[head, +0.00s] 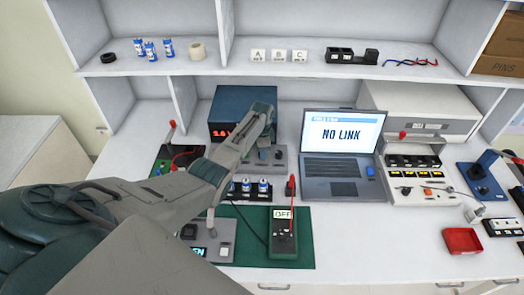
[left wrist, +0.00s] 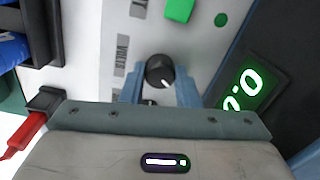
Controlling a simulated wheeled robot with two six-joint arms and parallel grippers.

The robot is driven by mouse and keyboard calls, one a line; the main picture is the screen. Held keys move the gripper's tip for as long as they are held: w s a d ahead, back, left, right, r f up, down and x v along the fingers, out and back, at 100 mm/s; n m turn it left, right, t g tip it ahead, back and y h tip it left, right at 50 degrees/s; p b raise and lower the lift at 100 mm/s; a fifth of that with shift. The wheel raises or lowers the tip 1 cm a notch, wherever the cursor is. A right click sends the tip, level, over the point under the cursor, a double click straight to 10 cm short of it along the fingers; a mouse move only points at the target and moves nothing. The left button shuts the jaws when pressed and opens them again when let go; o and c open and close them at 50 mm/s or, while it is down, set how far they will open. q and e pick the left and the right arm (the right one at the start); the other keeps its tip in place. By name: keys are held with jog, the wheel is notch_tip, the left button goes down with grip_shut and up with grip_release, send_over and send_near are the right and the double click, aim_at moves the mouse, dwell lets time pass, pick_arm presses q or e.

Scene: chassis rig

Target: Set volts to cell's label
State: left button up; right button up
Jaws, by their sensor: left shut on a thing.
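A black knob (left wrist: 160,70) with a white pointer mark stands on a light grey panel (left wrist: 195,45) in the left wrist view. Its printed word VOLTS (left wrist: 122,55) is beside it. My left gripper (left wrist: 160,90) has its two blue-grey fingers shut on the knob, one on each side. In the head view my left gripper (head: 264,143) is over the grey panel in front of the dark blue box. A green display (left wrist: 242,90) seems to read 0.0, partly cut off. My right gripper is out of view.
A laptop (head: 342,150) showing NO LINK stands right of the panel. A green mat (head: 300,255) carries a meter (head: 283,238) reading OFF. More blue cells (head: 152,48) stand on the shelf.

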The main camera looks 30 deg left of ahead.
pick_arm(q)
jog(key=o, duration=1)
jog(key=shift+r, duration=0.1)
jog(key=shift+c, duration=0.2)
notch_tip(320, 180, up, 11)
jog(key=b, duration=0.1)
jog(key=shift+b, duration=0.35)
